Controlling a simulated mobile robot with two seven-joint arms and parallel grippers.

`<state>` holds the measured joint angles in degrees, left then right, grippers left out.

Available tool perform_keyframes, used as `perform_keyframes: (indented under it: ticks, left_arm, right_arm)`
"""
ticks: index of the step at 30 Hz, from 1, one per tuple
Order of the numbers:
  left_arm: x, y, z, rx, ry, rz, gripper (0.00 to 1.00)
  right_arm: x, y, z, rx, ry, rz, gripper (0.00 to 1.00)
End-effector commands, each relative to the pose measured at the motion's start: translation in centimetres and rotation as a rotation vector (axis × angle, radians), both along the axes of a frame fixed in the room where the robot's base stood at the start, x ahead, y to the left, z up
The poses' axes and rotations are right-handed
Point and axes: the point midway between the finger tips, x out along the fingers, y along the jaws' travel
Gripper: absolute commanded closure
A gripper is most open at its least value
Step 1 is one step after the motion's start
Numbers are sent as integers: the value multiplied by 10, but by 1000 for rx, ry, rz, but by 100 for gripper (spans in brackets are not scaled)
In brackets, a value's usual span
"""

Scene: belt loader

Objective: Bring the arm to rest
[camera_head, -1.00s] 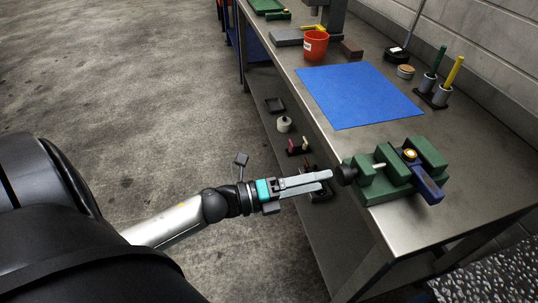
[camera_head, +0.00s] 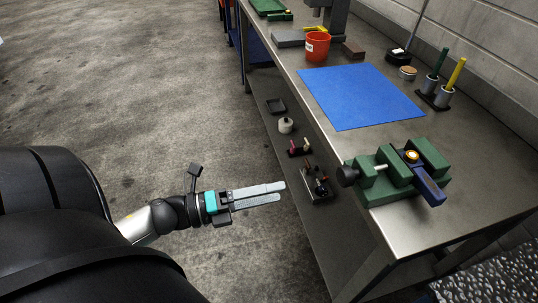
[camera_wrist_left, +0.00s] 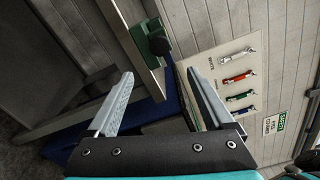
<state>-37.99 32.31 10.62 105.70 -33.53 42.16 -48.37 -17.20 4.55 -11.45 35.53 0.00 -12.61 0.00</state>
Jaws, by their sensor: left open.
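My left gripper (camera_head: 284,191) is open and empty in the head view, with its two grey fingers pointing right, off the left side of the workbench (camera_head: 444,228). It is apart from the green vise (camera_head: 378,187) on the bench's near end. In the left wrist view both fingers of my left gripper (camera_wrist_left: 160,85) stand wide apart with nothing between them. A ring-shaped yellow and metal part (camera_head: 411,155) sits on the blue piece at the vise. My right gripper does not show.
A blue mat (camera_head: 360,95), a red cup (camera_head: 316,46) and holders with a yellow handle (camera_head: 456,72) stand on the bench. Small items lie on the lower shelf. Wall-hung tools (camera_wrist_left: 238,79) show in the wrist view. Floor left of the bench is clear.

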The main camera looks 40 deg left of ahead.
Motion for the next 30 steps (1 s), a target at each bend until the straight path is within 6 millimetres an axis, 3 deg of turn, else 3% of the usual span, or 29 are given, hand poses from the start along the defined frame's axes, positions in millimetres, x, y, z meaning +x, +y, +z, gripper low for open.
perform_keyframes:
  ticks: [9, 11, 14, 17, 18, 22, 26, 30]
  left_arm:
    - [1, 1, -3, -8, 10, 10, 14]
    - [3, 6, -11, -29, 39, 39, 14]
    - [9, 23, -42, -112, 148, 146, 14]
    - [9, 45, -97, -250, 327, 317, 14]
    - [6, 54, -123, -313, 408, 395, 14]
    - [-18, 68, -211, -520, 674, 645, 14]
    - [-63, 62, -294, -705, 933, 892, 14]
    - [-129, 34, -368, -866, 1200, 1165, 14]
  right_arm:
    - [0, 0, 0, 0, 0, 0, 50]
    - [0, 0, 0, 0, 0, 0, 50]
    - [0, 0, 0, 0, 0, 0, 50]
    - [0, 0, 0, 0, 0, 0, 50]
    - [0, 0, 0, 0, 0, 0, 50]
    - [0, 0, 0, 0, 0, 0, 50]
    - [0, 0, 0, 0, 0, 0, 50]
    - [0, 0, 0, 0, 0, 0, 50]
